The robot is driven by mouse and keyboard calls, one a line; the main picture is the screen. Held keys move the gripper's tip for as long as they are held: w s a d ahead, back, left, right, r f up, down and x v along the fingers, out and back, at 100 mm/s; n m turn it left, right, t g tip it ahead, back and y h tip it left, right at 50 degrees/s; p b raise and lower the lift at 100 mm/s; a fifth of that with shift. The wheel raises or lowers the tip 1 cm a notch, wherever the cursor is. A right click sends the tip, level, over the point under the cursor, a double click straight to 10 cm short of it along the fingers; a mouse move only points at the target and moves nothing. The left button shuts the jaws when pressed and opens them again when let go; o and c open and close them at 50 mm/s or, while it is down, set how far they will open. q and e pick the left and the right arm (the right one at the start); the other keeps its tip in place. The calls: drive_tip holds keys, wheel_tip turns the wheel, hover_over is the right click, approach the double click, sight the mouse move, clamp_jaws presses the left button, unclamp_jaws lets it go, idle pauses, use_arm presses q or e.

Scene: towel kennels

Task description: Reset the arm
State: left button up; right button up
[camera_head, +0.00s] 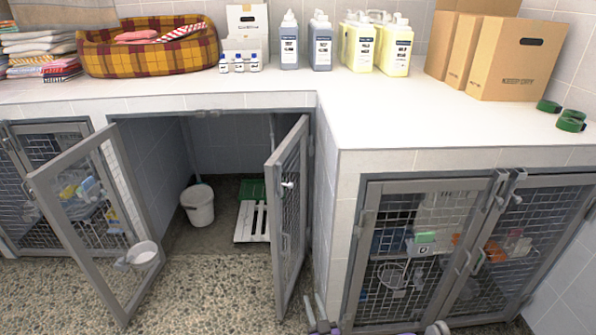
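My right gripper (315,311) shows at the bottom edge, just right of the middle. Its two grey fingers point up the picture and stand a little apart, with nothing seen between them. It is low in front of the kennels, near the foot of the open right-hand door (289,215) of the middle kennel. Purple and grey parts of my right arm run along the bottom edge to the right. My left gripper is not in view.
The middle kennel's left door (98,225) also stands open, with a metal bowl (143,253) on it. Inside are a white bucket (198,204) and a slatted rack (252,222). The right kennel's mesh doors (415,250) look shut. Bottles and boxes stand on the white counter (400,115).

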drive_tip(key=s+d+r+m+g+h, duration=0.2)
drive_tip(key=s+d+r+g+h, duration=0.2)
drive_tip(key=s+d+r+g, duration=0.55)
drive_tip(key=s+d+g, duration=0.1)
drive_tip(key=s, duration=1)
drive_tip(key=s+d+r+g, duration=0.2)
drive_tip(key=s+d, duration=0.1)
drive_tip(key=s, duration=1)
use_arm(q)
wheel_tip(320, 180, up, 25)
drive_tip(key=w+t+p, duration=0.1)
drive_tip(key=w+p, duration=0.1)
drive_tip(key=p, duration=2)
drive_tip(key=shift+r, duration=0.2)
use_arm(e)
wheel_tip(320, 180, up, 25)
drive_tip(key=w, duration=0.2)
drive_tip(key=shift+a+m+t, duration=0.25)
drive_tip(key=shift+m+t, duration=0.15)
drive_tip(key=shift+t, duration=0.05)
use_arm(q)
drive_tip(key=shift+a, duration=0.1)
use_arm(e)
drive_tip(key=shift+s+r, duration=0.1)
